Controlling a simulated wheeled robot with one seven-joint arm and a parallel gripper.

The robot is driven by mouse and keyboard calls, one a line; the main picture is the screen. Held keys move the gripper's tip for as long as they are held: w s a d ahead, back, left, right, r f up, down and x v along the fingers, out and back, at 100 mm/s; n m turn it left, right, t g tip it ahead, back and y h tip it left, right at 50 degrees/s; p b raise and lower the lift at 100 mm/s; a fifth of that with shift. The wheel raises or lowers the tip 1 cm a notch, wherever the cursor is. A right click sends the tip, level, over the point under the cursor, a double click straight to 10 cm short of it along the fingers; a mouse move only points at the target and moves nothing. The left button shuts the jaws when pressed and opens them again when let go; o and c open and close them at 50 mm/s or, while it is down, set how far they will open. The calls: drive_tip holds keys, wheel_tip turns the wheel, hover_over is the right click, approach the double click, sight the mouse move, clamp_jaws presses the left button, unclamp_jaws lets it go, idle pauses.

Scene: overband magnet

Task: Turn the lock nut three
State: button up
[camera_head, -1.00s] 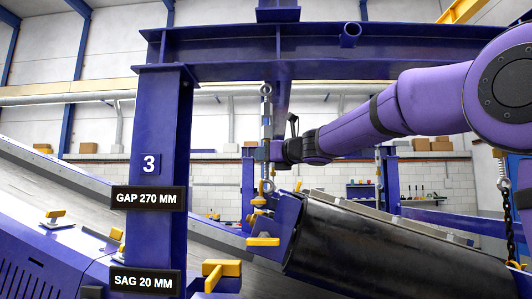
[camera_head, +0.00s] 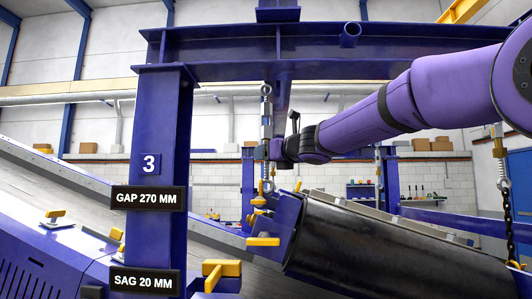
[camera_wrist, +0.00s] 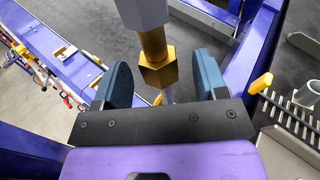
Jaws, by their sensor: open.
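The brass hex lock nut (camera_wrist: 158,70) sits on a vertical rod below a grey body (camera_wrist: 142,12) in the wrist view. My gripper (camera_wrist: 160,80) is open, with one blue finger on each side of the nut and visible gaps between. In the head view my gripper (camera_head: 268,150) is at the vertical turnbuckle (camera_head: 266,108) that hangs from the blue beam, beside the post marked 3 (camera_head: 150,163). The nut itself is hidden there behind the gripper.
Signs on the post read GAP 270 MM (camera_head: 148,198) and SAG 20 MM (camera_head: 146,282). The dark magnet drum (camera_head: 390,245) hangs below my arm. Yellow handles (camera_head: 262,241) stick out near it. A chain (camera_head: 507,200) hangs at the right.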

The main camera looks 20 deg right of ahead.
drive_tip(key=v, duration=0.6)
idle(0.6)
drive_tip(key=shift+o, duration=0.5)
drive_tip(key=o, duration=0.5)
drive_tip(key=shift+c, duration=0.2)
drive_tip(key=shift+s, duration=0.1)
drive_tip(key=v, duration=1)
drive_tip(key=shift+s+d, duration=0.15)
drive_tip(key=shift+s, duration=0.2)
drive_tip(key=shift+f, duration=0.1)
